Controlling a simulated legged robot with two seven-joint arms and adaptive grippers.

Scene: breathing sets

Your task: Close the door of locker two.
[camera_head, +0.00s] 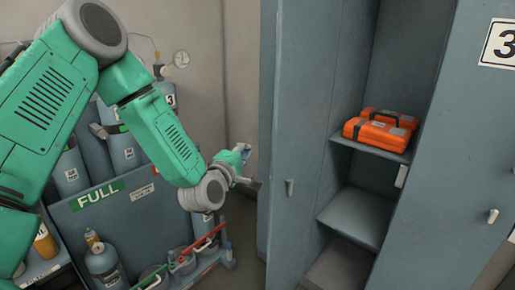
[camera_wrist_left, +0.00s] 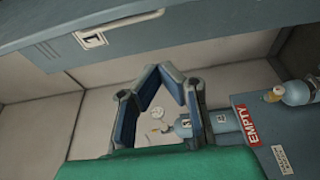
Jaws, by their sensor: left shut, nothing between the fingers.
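The open locker shows in the head view with its inner walls and shelves bare to sight. A tall grey door panel (camera_head: 300,110) with a small handle stands along its left side; I cannot tell its exact angle. An orange case (camera_head: 380,130) lies on the upper shelf (camera_head: 365,150). My left gripper (camera_head: 245,166) is left of the panel, apart from it, in front of the back wall. In the left wrist view the left gripper's fingers (camera_wrist_left: 172,74) meet at the tips, shut and empty. My right gripper is out of view.
A closed grey door marked 3 (camera_head: 465,140) stands at the right. A gas-bottle rack with a FULL sign (camera_head: 100,195) stands at lower left, under my left arm. A grey panel with a label plate (camera_wrist_left: 90,40) and an EMPTY sign (camera_wrist_left: 253,125) show in the wrist view.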

